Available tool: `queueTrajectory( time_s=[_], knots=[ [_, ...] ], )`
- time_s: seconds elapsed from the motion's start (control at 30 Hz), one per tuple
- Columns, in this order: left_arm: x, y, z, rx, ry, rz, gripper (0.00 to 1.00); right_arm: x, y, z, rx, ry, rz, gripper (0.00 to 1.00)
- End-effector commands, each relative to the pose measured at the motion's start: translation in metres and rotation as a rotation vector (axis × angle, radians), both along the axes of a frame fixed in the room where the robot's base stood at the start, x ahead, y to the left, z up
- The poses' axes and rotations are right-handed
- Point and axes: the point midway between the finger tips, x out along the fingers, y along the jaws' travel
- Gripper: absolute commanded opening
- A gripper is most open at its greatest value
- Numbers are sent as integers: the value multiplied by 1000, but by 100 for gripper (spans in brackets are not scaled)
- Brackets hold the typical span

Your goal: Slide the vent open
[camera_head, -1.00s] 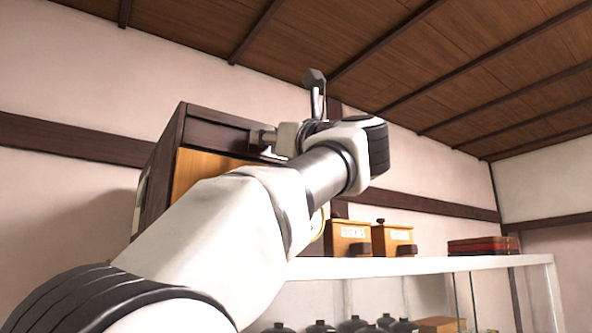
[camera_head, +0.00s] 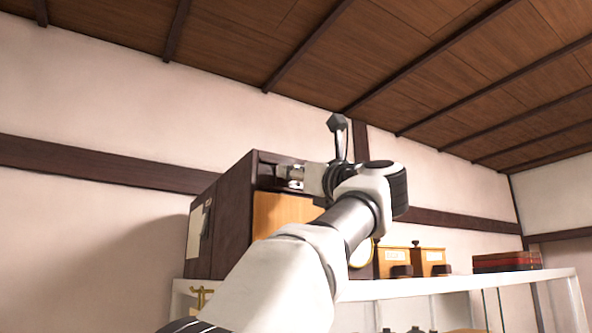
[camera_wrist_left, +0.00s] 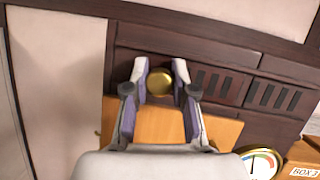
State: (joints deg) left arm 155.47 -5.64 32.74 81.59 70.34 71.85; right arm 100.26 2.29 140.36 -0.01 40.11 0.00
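The vent is on the front of a dark wooden cabinet (camera_head: 228,222), with dark slotted panels (camera_wrist_left: 268,94) in the left wrist view. A round brass knob (camera_wrist_left: 159,82) stands left of the slots. My left gripper (camera_wrist_left: 160,70) has one finger on each side of the knob, and the fingertips seem to press against it. In the head view my left gripper (camera_head: 291,177) reaches the upper front of the cabinet, and the knob is hidden there. An orange-brown wood panel (camera_head: 280,212) lies below the vent. My right gripper is not in view.
A white shelf (camera_head: 470,284) bears the cabinet, two small wooden boxes (camera_head: 393,262) and a red and black box (camera_head: 507,262). A round gauge (camera_wrist_left: 261,163) is low right in the wrist view. Dark ceiling beams run above.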

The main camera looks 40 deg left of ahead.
Motion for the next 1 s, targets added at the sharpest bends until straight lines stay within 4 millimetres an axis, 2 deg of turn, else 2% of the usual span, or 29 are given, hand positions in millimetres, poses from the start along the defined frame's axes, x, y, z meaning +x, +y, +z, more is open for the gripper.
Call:
queueTrajectory(
  time_s=[0.03,0.07,0.1,0.6,0.77,1.0],
  knots=[
    [-1,1,0,-2,-1,3,36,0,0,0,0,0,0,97],
    [-1,1,0,-3,0,2,46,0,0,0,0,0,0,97],
    [-1,1,0,-3,0,2,52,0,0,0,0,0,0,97],
    [0,-4,-3,-1,3,0,52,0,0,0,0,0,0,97],
    [-8,-29,-12,3,5,0,52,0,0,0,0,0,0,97],
    [-23,-83,-36,3,3,2,52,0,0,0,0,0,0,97]
  ],
)
